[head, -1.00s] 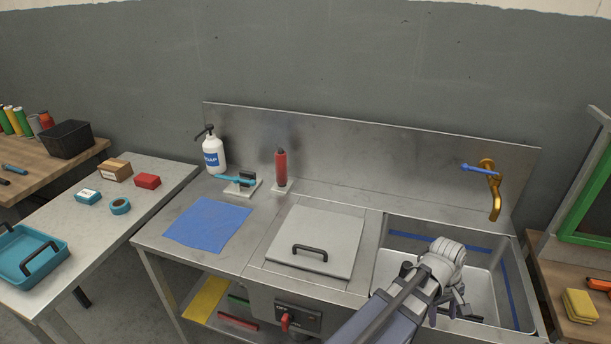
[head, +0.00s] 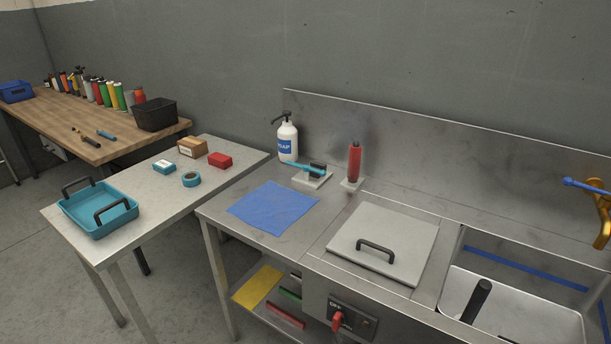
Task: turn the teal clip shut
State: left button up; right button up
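The teal clip (head: 307,169) is a teal lever lying on a dark block on a small pale base, on the steel counter between the soap bottle and a red-handled tool. The lever points left and lies nearly flat. I cannot tell from here whether it is latched. Neither of my grippers is in the head view.
The soap bottle (head: 287,139) stands just behind the clip, and the red-handled tool (head: 354,163) stands upright to its right. A blue cloth (head: 272,207) lies in front. A lidded panel (head: 384,243) and a sink (head: 525,306) lie to the right. A dark cylinder (head: 478,300) shows over the sink.

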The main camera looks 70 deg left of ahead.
aim_at(307, 167)
jog(key=i+l, duration=0.2)
jog(key=l, duration=0.15)
jog(key=i+l, duration=0.2)
jog(key=l, duration=0.15)
jog(key=u, duration=2.55)
